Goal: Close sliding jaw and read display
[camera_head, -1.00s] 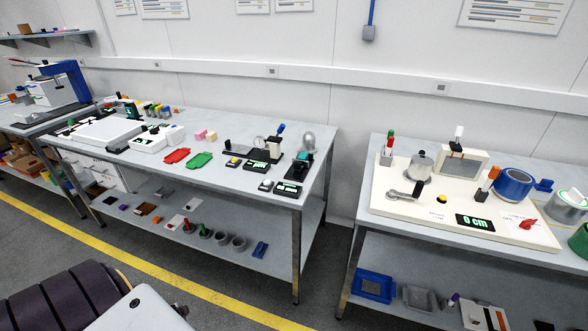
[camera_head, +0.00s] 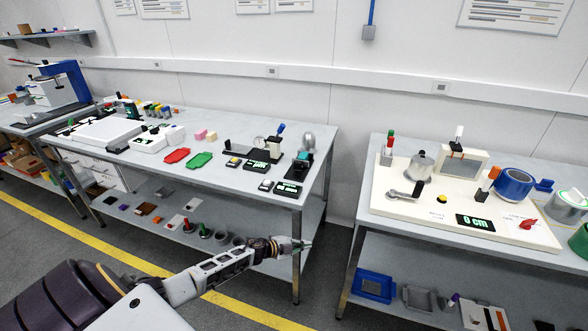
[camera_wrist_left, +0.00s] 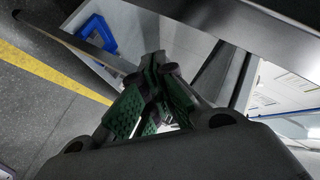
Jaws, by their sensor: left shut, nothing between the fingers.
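My left gripper (camera_head: 305,245) is shut and empty, low in front of the right end of the left bench, below its top. In the left wrist view the green-padded fingers (camera_wrist_left: 154,72) are together, below a bench's grey edge. A black rail fixture (camera_head: 250,152) with upright blocks and a dial stands at the right end of the left bench; I cannot tell for certain that it is the sliding jaw. A dark display (camera_head: 257,166) with green digits lies in front of it, too small to read. My right gripper is not in view.
A second bench (camera_head: 380,205) stands to the right, with a floor gap between. Its white panel holds a display (camera_head: 475,222) reading 0 cm. A grey fixture (camera_head: 299,168) with a black base stands near the left bench's corner. Small parts lie on the lower shelf (camera_head: 150,215).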

